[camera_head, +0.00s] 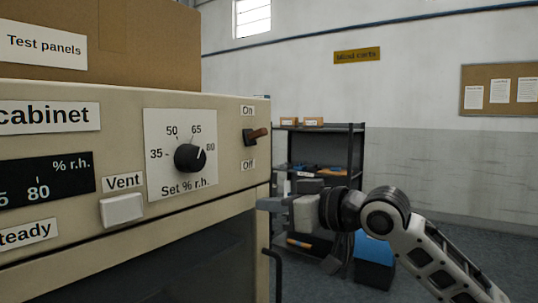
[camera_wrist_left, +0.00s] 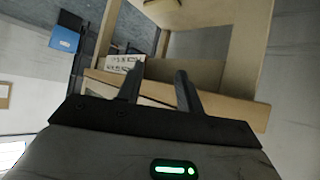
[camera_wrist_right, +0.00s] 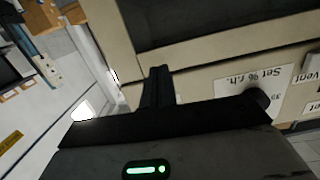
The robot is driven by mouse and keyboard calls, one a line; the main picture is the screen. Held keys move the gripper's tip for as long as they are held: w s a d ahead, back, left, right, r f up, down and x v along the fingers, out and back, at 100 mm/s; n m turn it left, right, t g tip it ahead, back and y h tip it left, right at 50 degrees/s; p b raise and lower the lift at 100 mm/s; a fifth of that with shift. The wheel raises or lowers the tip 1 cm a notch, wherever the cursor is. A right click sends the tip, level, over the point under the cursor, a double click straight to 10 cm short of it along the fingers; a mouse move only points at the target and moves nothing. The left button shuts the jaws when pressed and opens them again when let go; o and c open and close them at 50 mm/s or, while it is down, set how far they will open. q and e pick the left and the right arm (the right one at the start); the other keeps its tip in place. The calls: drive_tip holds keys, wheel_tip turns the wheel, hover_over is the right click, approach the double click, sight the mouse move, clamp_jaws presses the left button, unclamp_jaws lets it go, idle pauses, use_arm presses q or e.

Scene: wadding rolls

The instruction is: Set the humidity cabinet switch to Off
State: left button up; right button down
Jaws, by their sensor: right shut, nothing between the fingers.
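The beige humidity cabinet (camera_head: 235,190) fills the left of the head view. Its switch (camera_head: 257,135) has a brown-tipped lever on a dark base near the panel's right edge. The lever sticks out to the right, tilted slightly up, between the On label (camera_head: 247,110) and the Off label (camera_head: 248,165).
The panel also has a Set % r.h. dial (camera_head: 189,158) and a Vent button (camera_head: 122,209). A cardboard box (camera_head: 150,40) sits on top. A dark shelf rack (camera_head: 345,150) and a blue bin (camera_head: 373,262) stand behind my right arm. Open floor lies at right.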

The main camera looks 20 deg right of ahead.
drive_tip(key=t+p, duration=0.1)
approach(247, 102)
drive_tip(key=v, duration=0.4)
use_arm(q)
drive_tip(key=shift+a+r, duration=0.15)
drive_tip(key=shift+r, duration=0.2)
use_arm(e)
drive_tip(key=shift+w, duration=0.25)
drive_tip(key=shift+w, duration=0.1)
drive_tip(key=p+x, duration=0.3)
drive_tip(key=x, duration=0.7)
drive_tip(key=shift+a+f+p, duration=0.1)
drive_tip(key=shift+p, duration=0.25)
drive_tip(key=shift+s+d+f, duration=0.2)
drive_tip(key=shift+s+f, duration=0.05)
drive_tip(key=shift+f, duration=0.3)
drive_tip(key=shift+s+d+f, duration=0.15)
drive_tip(key=shift+s+f, duration=0.1)
drive_tip(key=shift+f, duration=0.35)
drive_tip(key=shift+s+d+f, duration=0.1)
drive_tip(key=shift+s+f, duration=0.05)
drive_tip(key=shift+f, duration=0.15)
use_arm(q)
drive_tip(key=shift+s+a+r, duration=0.2)
drive_tip(key=shift+a+r, duration=0.2)
drive_tip(key=shift+r, duration=0.35)
use_arm(e)
drive_tip(key=shift+f, duration=0.2)
